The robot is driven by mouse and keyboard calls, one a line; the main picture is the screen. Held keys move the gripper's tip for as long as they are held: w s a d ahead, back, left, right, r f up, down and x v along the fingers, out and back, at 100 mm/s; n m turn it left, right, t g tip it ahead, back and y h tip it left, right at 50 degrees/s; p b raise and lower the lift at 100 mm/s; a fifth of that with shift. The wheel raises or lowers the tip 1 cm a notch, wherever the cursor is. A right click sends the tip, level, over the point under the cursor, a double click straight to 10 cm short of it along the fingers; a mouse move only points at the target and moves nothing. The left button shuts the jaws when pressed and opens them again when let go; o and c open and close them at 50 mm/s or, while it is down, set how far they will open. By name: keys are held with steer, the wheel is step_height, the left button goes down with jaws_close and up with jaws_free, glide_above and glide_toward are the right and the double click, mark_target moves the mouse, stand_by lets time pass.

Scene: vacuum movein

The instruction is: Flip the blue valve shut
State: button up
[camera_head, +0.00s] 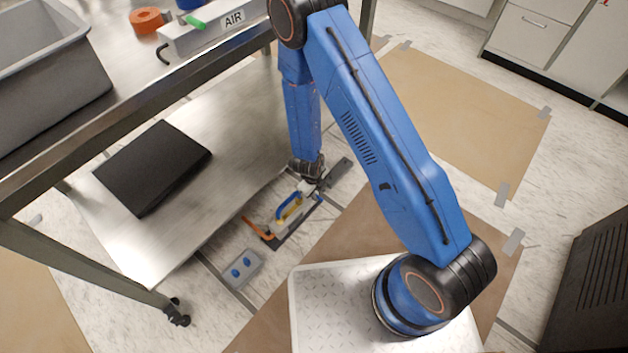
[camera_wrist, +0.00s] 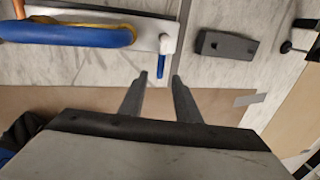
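A small blue valve lever (camera_wrist: 161,65) with a white hub is at the right end of a pale metal plate (camera_wrist: 147,38) in the wrist view. The lever points down the picture toward my gripper. My gripper (camera_wrist: 160,76) is open and empty, and the lever's free end appears between its two fingertips. I cannot tell whether the fingers touch it. The plate carries a large blue handle (camera_wrist: 65,35) with yellow beneath. In the head view this handle (camera_head: 288,206) is low beside the steel bench, and my gripper's tip is hard to make out.
A dark grey block (camera_wrist: 226,45) lies right of the plate. A panel with two blue knobs (camera_head: 242,268) is on the floor near the bench shelf (camera_head: 130,235). A black slab (camera_head: 153,167) lies on that shelf. An AIR box (camera_head: 215,27) with a green lever is on the bench top.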

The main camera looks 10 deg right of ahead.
step_height(320, 180, up, 13)
steer(key=s+a, duration=0.1)
steer(key=a, duration=0.1)
steer(key=shift+s+f, duration=0.15)
steer(key=shift+s, duration=0.25)
stand_by(0.3)
stand_by(0.6)
steer(key=w+a+r+n+t+y, duration=0.1)
steer(key=w+r+n+y, duration=0.15)
steer(key=r, duration=0.55)
steer(key=w+a+r+n+t+y, duration=0.1)
steer(key=w+r+n+y, duration=0.2)
steer(key=r, duration=0.5)
step_height(320, 180, up, 16)
steer(key=s+d+n+t+y, duration=0.1)
steer(key=s+d+n, duration=0.15)
steer(key=n, duration=0.55)
steer(key=s+d+r+n, duration=0.8)
steer(key=s+r, duration=0.2)
steer(key=s, duration=0.1)
steer(key=s+d+r+n+h, duration=0.4)
steer(key=s+d+n+h, duration=0.1)
steer(key=s+d, duration=0.8)
steer(key=shift+s+d+n, duration=0.3)
steer(key=shift+s+n, duration=0.15)
steer(key=shift+s, duration=0.2)
